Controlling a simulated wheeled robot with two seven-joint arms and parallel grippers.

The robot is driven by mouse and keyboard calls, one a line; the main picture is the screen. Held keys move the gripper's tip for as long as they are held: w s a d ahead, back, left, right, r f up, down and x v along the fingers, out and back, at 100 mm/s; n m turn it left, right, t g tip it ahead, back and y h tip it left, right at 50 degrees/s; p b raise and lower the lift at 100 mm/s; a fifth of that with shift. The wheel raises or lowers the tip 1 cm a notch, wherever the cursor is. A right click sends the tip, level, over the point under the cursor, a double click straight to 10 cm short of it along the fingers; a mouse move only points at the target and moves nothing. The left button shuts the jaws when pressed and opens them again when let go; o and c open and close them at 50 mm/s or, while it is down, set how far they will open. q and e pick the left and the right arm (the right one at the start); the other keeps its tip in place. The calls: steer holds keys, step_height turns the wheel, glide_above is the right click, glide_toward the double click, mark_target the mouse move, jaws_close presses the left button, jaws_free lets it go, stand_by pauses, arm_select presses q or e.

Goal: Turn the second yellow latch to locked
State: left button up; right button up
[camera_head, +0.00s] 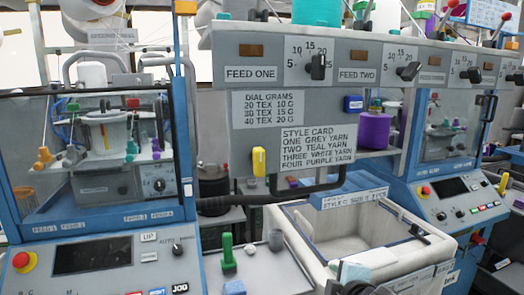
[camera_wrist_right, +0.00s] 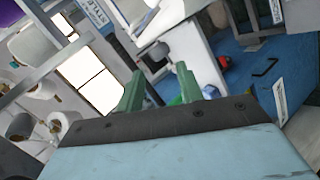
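A yellow latch (camera_head: 259,161) stands upright on the grey panel beside the style card, left of centre in the head view. Another yellow latch (camera_head: 503,181) shows at the right edge, beside the right-hand machine, small and partly cut off. I cannot read a locked mark on either. In the right wrist view, my right gripper (camera_wrist_right: 160,80) has two green fingers spread apart with nothing between them. No latch is clear in that view. In the head view, only a pale and dark part near the bottom centre may be my right arm. My left gripper is not in view.
A grey-white bin (camera_head: 300,218) stands below the panel. A green peg (camera_head: 228,252) stands on the bench left of it. A black bar (camera_head: 290,192) crosses below the yellow latch. Blue-framed machines stand on both sides. Dial knobs (camera_head: 316,67) line the upper panel.

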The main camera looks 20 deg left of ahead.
steer(key=s+a+r+n+t+y, duration=0.1)
steer(key=s+a+r+n, duration=0.15)
steer(key=r, duration=0.45)
steer(key=s+a+r+n+y, duration=0.1)
steer(key=s+a+r+n, duration=0.2)
steer(key=r, duration=0.4)
steer(key=s+a+r+n+t+y, duration=0.1)
steer(key=s+r+n, duration=0.1)
steer(key=r+n, duration=0.35)
steer(key=n+t+y+p, duration=0.2)
steer(key=n+p, duration=0.4)
steer(key=n, duration=0.6)
glide_toward(261, 158)
steer(key=p+x, duration=0.1)
steer(key=x, duration=0.8)
steer(key=shift+w, duration=0.15)
steer(key=shift+c, duration=0.4)
jaws_close()
